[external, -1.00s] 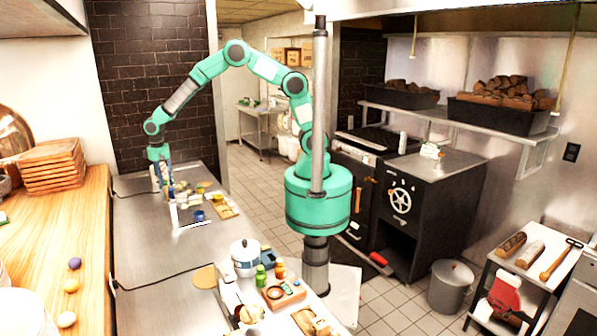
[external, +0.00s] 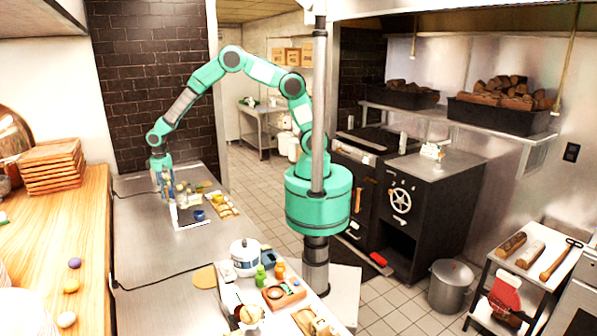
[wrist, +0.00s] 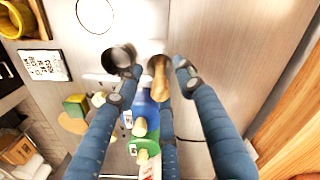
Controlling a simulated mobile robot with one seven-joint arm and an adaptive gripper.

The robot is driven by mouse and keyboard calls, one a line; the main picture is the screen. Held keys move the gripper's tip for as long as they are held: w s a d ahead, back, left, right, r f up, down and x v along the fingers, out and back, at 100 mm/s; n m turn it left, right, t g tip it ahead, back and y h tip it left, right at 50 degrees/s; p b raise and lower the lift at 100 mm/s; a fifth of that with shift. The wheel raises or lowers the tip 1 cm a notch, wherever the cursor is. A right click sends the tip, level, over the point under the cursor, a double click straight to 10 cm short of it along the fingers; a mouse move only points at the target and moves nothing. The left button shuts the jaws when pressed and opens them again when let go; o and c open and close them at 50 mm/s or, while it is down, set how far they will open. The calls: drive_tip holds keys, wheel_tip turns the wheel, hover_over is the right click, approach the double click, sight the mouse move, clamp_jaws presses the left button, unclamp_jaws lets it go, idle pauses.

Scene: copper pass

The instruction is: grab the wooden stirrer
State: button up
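My gripper (wrist: 160,70) has blue ridged fingers spread apart in the wrist view; it is open. A brown, elongated wooden piece (wrist: 158,76), which looks like the wooden stirrer, stands between the fingertips, seen nearly end-on. I see a gap between it and the right finger. Its lower end is hidden. In the external view my gripper (external: 165,184) is low over the far end of the steel counter, and the stirrer cannot be made out there.
Blue and green bottles with tan tops (wrist: 143,145) stand close among the fingers. A dark metal cup (wrist: 119,58) is by the left fingertip. A yellow-green box (wrist: 76,104) and a printed card (wrist: 45,65) lie left. Counter (wrist: 240,50) on the right is bare.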

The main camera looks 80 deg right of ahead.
drive_tip(key=shift+f, duration=0.35)
idle(0.3)
clamp_jaws()
